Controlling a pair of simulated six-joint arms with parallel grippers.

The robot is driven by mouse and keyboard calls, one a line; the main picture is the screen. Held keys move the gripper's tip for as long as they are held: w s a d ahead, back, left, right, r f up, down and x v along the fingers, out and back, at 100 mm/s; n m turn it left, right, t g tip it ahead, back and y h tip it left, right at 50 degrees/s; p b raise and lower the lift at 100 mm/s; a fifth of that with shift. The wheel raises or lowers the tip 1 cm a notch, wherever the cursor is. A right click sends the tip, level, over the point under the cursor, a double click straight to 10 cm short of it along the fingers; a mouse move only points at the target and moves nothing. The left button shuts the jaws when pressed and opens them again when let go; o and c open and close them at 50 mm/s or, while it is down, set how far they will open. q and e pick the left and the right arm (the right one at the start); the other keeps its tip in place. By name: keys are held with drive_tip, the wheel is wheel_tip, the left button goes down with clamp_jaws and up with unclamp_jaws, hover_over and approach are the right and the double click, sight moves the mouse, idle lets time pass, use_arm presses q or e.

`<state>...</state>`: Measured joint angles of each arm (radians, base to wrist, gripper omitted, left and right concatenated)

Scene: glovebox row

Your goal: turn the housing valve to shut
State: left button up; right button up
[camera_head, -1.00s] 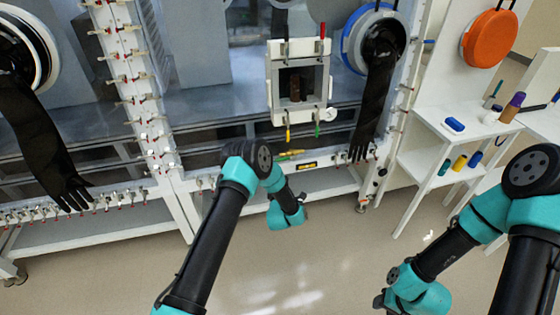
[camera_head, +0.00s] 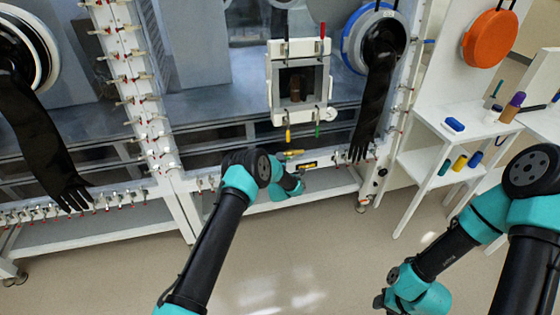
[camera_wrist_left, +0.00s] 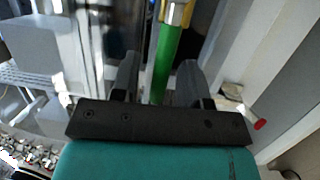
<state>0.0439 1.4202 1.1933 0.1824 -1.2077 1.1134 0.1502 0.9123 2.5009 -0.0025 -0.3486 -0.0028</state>
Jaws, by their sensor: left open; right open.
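The white housing (camera_head: 273,98) hangs on the glovebox front, with red, black, yellow and green handles around its square opening. The yellow handle (camera_head: 287,133) and green handle (camera_head: 317,129) point down below it. My left gripper (camera_wrist_left: 157,78) is open in the left wrist view, with a green bar (camera_wrist_left: 165,62) with a yellow end between its fingers. I cannot tell whether they touch it. In the head view my left wrist is below the housing and the fingers are hard to make out. My right gripper (camera_head: 381,300) shows only as a dark part low in the picture.
Black gloves (camera_head: 372,105) hang from the ports on both sides of the housing. A white side table (camera_head: 470,140) with bottles stands at the right. The glovebox's lower rail (camera_head: 330,183) is close to my left wrist. The floor in front is clear.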

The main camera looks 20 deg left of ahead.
use_arm(q)
clamp_jaws()
idle(0.4)
